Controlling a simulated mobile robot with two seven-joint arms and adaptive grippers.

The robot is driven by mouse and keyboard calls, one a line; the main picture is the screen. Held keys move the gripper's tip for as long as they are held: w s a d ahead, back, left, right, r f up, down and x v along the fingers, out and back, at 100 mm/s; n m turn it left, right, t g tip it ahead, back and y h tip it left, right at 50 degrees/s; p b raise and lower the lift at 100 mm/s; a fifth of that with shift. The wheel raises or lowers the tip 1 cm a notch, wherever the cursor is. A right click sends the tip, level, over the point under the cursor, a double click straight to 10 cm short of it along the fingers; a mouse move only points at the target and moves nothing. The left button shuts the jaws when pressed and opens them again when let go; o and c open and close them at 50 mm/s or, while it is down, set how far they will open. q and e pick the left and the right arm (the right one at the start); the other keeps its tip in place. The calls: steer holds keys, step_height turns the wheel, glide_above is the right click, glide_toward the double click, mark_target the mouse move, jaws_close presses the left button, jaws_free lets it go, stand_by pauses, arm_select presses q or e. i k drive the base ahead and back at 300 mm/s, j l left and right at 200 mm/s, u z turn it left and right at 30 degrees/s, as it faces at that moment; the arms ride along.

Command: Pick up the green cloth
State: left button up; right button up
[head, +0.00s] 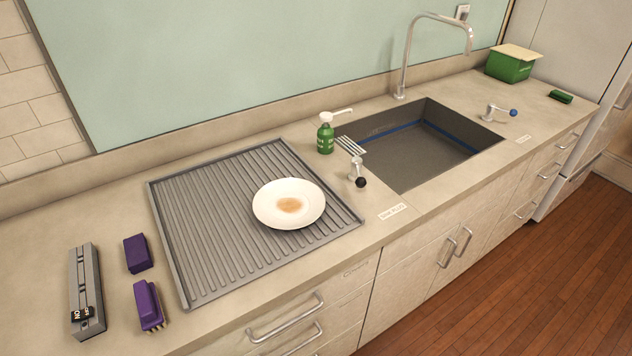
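A small dark green folded item (561,96), which looks like the green cloth, lies flat on the counter at the far right, near the front edge. It is small in the picture, so I cannot be sure of its material. It lies to the right of a green tub (511,68) and apart from it. Neither of my grippers shows in the head view.
The counter holds a sink (440,158) with a tall faucet (405,60), two tap handles, a green pump bottle (325,138), and a ribbed drainboard (190,215) bearing a stained white plate (289,203). Two purple objects (138,253) and a grey switch bar (86,290) lie at left.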

mark_target(564, 97)
steer(key=z, duration=1.25)
